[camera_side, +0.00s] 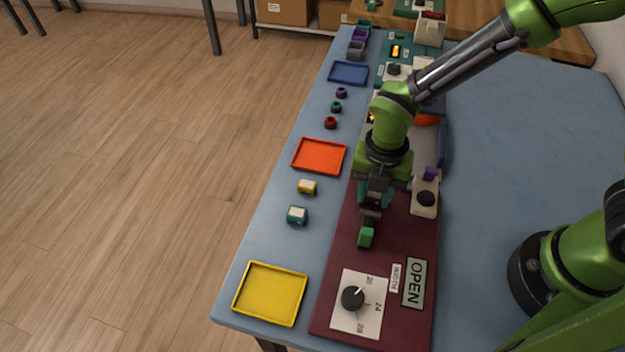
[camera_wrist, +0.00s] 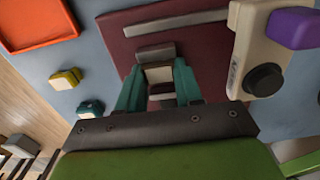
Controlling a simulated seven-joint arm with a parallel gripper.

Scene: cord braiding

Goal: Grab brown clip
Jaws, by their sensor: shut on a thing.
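My gripper (camera_side: 373,197) points down over the maroon board (camera_side: 400,235), with its teal fingers closed in. In the wrist view, the fingers (camera_wrist: 159,84) are shut on a small block with a cream face and dark brownish sides, which I take as the brown clip (camera_wrist: 158,75). The fingers sit on its left and right sides. In the side view the clip is mostly hidden by the gripper, and I cannot tell whether it touches the board.
A cream unit with a black knob (camera_side: 426,197) is close at right. Yellow (camera_side: 307,187) and teal (camera_side: 297,215) clips lie left, near orange (camera_side: 319,141) and yellow (camera_side: 246,293) trays. A dial (camera_side: 353,298) is at front.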

